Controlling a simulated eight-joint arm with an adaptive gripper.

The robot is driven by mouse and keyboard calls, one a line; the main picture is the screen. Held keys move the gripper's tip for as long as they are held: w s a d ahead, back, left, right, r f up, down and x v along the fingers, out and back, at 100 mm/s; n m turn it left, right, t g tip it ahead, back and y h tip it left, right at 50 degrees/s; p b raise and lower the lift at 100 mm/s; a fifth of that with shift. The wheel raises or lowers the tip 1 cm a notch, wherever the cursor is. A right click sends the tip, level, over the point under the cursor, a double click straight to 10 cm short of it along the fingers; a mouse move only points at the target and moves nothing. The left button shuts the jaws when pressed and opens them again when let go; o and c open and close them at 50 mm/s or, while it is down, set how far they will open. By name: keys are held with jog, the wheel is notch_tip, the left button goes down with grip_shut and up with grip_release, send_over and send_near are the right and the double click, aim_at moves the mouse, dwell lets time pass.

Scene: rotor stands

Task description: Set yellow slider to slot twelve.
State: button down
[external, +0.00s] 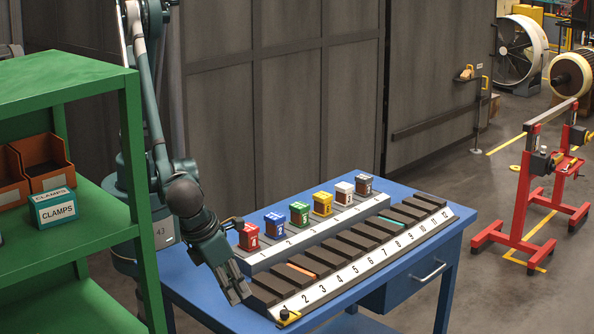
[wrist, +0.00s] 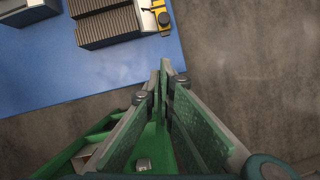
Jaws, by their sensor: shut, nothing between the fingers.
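The yellow slider (external: 288,317) sits at the near left end of the front numbered strip (external: 350,272), beside the number 1. It also shows at the top edge of the wrist view (wrist: 160,14), with a black part on it. The strip's numbers run up to 12 at the far right end. My gripper (external: 240,294) points down at the left of the strip, apart from the slider.
Dark ribbed blocks (external: 338,250) line the strip. Behind them, several coloured boxes, including a yellow one (external: 323,203), stand on a second numbered rack (external: 312,233). The blue table (external: 205,283) has bare room at left. A green shelf (external: 75,250) stands at left.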

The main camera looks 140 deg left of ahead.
jog(key=shift+f, duration=0.15)
jog(key=x, duration=0.9)
jog(key=shift+a+f, duration=0.15)
jog(key=shift+w+a+f, duration=0.1)
jog(key=shift+w+a, duration=0.05)
jog(key=shift+a, duration=0.3)
jog(key=shift+w+a+f, duration=0.1)
jog(key=shift+w+a, duration=0.05)
jog(key=shift+a, duration=0.35)
jog(key=shift+w+a, duration=0.25)
jog(key=shift+a, duration=0.75)
jog(key=shift+a, duration=0.2)
jog(key=a+b, duration=0.8)
jog(key=a, duration=7.1)
jog(key=shift+a+r, duration=0.1)
jog(key=shift+a, duration=0.15)
jog(key=shift+a+r, duration=0.1)
